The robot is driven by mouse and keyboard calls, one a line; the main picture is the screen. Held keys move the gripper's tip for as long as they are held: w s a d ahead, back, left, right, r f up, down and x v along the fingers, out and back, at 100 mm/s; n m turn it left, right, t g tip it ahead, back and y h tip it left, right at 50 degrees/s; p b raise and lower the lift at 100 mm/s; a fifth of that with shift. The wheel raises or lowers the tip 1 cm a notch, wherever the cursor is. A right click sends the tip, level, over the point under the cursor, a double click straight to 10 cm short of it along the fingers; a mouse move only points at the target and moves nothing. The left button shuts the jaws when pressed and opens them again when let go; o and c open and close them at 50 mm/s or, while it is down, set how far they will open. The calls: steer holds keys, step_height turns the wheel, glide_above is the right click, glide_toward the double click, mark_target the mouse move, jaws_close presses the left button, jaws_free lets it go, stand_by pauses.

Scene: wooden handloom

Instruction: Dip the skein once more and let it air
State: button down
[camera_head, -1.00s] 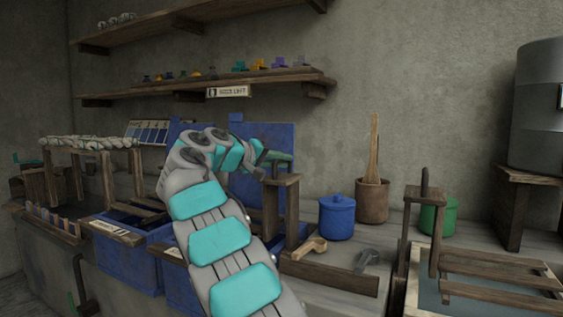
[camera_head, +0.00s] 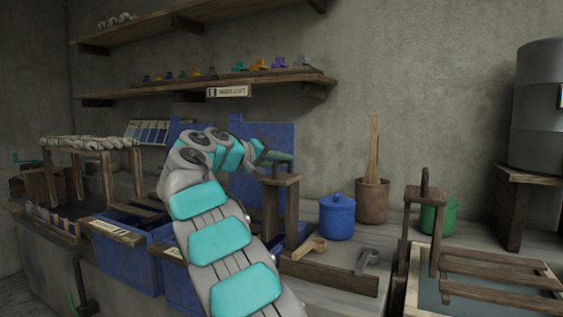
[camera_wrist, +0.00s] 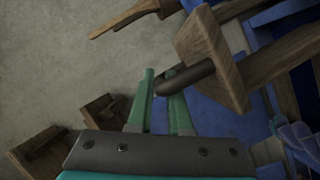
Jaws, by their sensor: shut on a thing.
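My gripper (camera_head: 279,161) is at the top of a wooden post (camera_head: 280,213) beside a blue dye vat. In the wrist view my gripper's green fingers (camera_wrist: 163,96) are closed around the end of a dark round handle (camera_wrist: 188,78). The handle sticks out of a wooden block (camera_wrist: 212,52). Pale, rope-like skeins (camera_head: 90,143) lie along a wooden rack at the left. Blue vats (camera_head: 125,263) stand at the front, with wooden slatted frames over them.
A blue lidded jar (camera_head: 337,218), a brown pot with a wooden stick (camera_head: 372,200) and a green pot (camera_head: 436,216) stand right of the post. A wooden scoop (camera_head: 308,247) lies in front. A basin with a slatted frame (camera_head: 500,270) is at the right.

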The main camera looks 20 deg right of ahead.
stand_by(0.3)
step_height(320, 180, down, 19)
steer(key=b, duration=1.3)
steer(key=shift+r, duration=0.2)
steer(key=shift+f, duration=0.1)
steer(key=c, duration=0.8)
jaws_free()
steer(key=shift+c, duration=0.2)
steer(key=shift+s+a+r, duration=0.15)
steer(key=shift+a+r, duration=0.2)
steer(key=shift+a, duration=0.1)
steer(key=v, duration=0.6)
steer(key=shift+s+a+p, duration=0.15)
steer(key=shift+a+p, duration=0.2)
steer(key=shift+p, duration=0.05)
stand_by(1.5)
